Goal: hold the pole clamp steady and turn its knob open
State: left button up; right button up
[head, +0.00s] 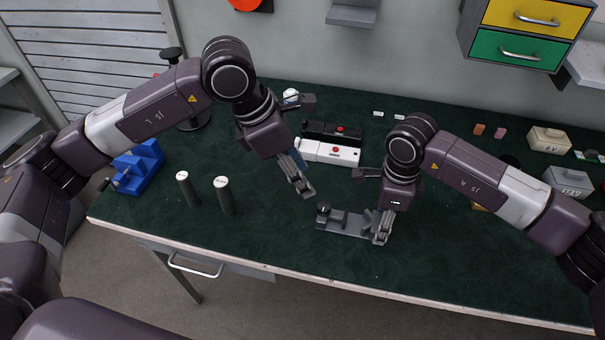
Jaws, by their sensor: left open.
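The pole clamp appears to be the grey metal piece (346,223) lying on the dark green bench top near its front edge. A round black knob (323,207) stands at its left end. My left gripper (306,190) is open and empty, up and to the left of the knob and apart from it. My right gripper (382,237) points down at the right end of the clamp. Its fingers overlap that end, and I cannot tell whether they grip it.
Two dark cylinders (188,190) (223,196) stand to the left, beside a blue vise (139,167). A black and white device (330,150) lies behind the clamp. Labelled boxes (549,140) sit at the far right. The bench's front right (470,270) is clear.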

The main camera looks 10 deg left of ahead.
jog(key=o, duration=1.3)
